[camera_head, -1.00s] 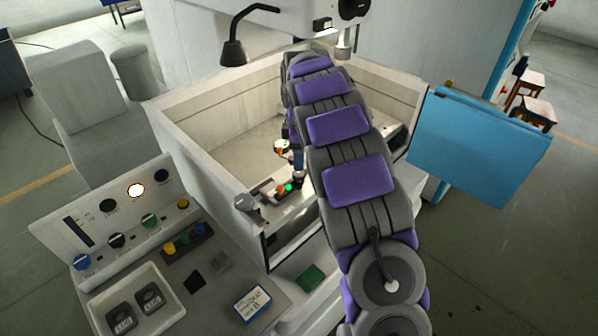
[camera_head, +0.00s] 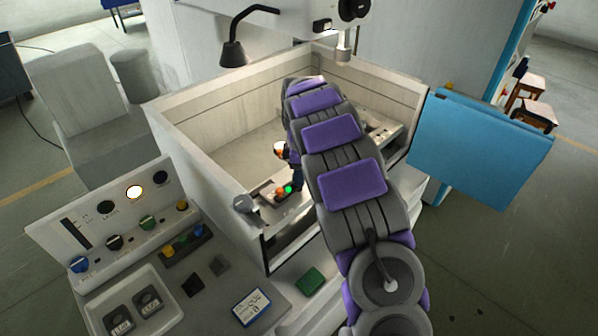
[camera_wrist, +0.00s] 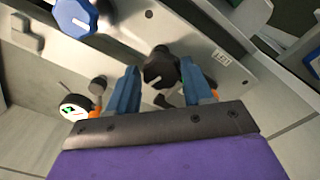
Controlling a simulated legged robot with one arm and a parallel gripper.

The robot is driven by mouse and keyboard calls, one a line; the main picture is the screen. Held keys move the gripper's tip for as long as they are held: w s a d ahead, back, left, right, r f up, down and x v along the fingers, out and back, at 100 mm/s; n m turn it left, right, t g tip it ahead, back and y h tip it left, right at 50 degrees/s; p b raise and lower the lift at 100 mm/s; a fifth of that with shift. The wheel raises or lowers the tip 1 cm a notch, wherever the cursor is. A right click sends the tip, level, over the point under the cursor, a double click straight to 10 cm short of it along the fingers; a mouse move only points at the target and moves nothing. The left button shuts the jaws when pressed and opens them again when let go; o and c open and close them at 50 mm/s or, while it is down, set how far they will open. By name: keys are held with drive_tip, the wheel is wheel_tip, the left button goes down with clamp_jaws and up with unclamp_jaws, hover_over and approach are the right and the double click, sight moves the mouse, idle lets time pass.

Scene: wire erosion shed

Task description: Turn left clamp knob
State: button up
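In the wrist view, a black knob (camera_wrist: 160,68) with a pointer ridge sits on a pale metal plate. My gripper (camera_wrist: 160,80) is open, its two blue fingers spread to either side of the knob in the picture. I cannot tell whether they touch it. A larger blue knob (camera_wrist: 75,15) lies at the upper left. I cannot tell which knob is the left clamp knob. In the head view my arm reaches into the machine's tank (camera_head: 205,115); my gripper shows only partly, beside small orange and green spots.
A small label (camera_wrist: 220,58) is on the plate right of the black knob. A round white dial (camera_wrist: 75,107) is at the left. In the head view, a control panel (camera_head: 70,215) stands front left and a blue panel (camera_head: 475,145) is at the right. Tank walls surround the arm.

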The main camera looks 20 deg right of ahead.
drive_tip(key=c, duration=0.7)
drive_tip(key=shift+o, duration=0.2)
drive_tip(key=shift+a+r+m+p, duration=0.1)
drive_tip(key=shift+m+p, duration=0.4)
drive_tip(key=shift+p, duration=0.1)
drive_tip(key=o, duration=1.1)
drive_tip(key=shift+c, duration=0.2)
wheel_tip(320, 180, up, 17)
drive_tip(key=p, duration=0.2)
